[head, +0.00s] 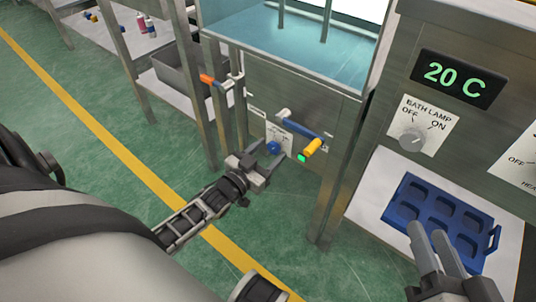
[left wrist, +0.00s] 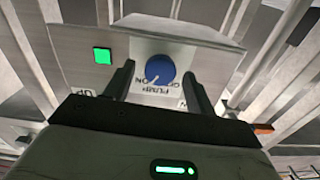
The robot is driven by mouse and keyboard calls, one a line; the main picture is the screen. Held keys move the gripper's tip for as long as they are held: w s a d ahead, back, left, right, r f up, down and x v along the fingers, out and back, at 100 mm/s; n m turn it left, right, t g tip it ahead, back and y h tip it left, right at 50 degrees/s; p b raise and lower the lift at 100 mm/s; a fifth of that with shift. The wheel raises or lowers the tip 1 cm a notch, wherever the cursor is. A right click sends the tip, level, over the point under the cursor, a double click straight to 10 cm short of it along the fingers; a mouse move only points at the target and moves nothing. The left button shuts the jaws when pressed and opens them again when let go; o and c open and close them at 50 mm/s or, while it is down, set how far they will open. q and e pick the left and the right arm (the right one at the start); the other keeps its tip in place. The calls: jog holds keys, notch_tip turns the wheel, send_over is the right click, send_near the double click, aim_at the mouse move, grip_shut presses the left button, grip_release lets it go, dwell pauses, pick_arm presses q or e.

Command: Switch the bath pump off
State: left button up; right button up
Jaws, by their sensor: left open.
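The bath pump switch is a blue round knob (head: 273,147) on a white label on the lower steel panel of the bath cabinet. In the left wrist view the same blue knob (left wrist: 160,69) has a pale pointer mark, and the label below it is upside down and partly readable as "PUMP". My left gripper (head: 264,163) is open in front of the knob. In the left wrist view its two fingers (left wrist: 156,88) stand either side of the knob, apart from it. A lit green indicator (head: 301,158) is right of the knob, also visible in the left wrist view (left wrist: 102,55). My right gripper (head: 436,250) is at the lower right.
A blue handle (head: 300,124) and a yellow-tipped lever (head: 313,147) stick out above and right of the knob. An orange-tipped lever (head: 212,81) is to the left. A blue tray (head: 440,215) lies under the bath lamp knob (head: 411,139). The display (head: 455,77) reads 20 C.

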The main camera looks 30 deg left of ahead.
pick_arm(q)
jog(key=shift+w, duration=0.1)
jog(key=c, duration=1)
jog(key=shift+o, duration=0.2)
